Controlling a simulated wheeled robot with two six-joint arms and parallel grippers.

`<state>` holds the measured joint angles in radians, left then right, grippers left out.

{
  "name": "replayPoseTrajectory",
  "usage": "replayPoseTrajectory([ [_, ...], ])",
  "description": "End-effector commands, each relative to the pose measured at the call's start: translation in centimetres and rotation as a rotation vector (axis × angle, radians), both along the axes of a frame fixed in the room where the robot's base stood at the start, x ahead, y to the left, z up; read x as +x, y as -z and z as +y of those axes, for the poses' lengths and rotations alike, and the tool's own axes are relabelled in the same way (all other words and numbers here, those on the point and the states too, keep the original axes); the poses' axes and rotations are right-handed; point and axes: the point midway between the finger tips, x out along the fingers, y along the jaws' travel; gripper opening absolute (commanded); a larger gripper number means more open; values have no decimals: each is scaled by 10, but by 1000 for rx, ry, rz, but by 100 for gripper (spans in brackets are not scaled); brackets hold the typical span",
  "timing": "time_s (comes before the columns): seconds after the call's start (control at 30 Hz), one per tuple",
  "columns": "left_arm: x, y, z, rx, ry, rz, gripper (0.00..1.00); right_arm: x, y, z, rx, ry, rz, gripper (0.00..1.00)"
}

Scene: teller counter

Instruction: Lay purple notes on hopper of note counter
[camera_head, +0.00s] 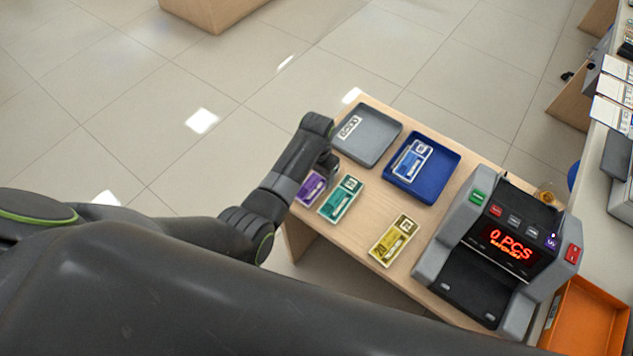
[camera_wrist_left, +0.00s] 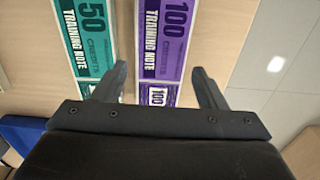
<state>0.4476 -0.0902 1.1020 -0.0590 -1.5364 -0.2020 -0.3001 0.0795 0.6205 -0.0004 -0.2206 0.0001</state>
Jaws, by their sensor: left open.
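The purple notes (camera_head: 311,187), a bundle marked 100, lie on the wooden table at its left edge, partly hidden by my left arm. They also show in the left wrist view (camera_wrist_left: 163,45), between and beyond the fingers. My left gripper (camera_wrist_left: 158,82) is open above the near end of the purple notes, one finger on each side, with nothing held. In the head view the left gripper (camera_head: 326,166) is mostly hidden by its wrist. The note counter (camera_head: 451,245) stands at the table's right end, its display reading 0 PCS. My right gripper is out of view.
Green notes (camera_head: 340,198) marked 50 lie close beside the purple ones. Yellow notes (camera_head: 394,240) lie nearer the counter. A grey tray (camera_head: 379,148) and a blue tray (camera_head: 443,177) holding blue notes (camera_head: 411,160) are behind. An orange tray (camera_head: 585,325) is at lower right.

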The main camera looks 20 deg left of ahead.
Motion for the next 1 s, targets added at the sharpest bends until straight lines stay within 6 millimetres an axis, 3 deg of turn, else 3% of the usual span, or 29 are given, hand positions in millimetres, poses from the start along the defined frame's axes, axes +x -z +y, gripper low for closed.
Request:
replayPoseTrajectory([
  [0.2, -1, 24, 1, -1, 0, 1, 65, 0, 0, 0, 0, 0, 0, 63],
  [0.53, 0, 28, 1, -1, 0, -1, 65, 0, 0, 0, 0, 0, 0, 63],
  [0.8, 0, 28, 1, 0, 0, -1, 31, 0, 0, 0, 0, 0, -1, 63],
  [0.87, 0, 28, 1, -1, 0, -2, 26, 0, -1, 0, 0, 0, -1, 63],
  [1.0, 0, 28, 1, -1, 0, -2, 26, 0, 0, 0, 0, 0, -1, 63],
])
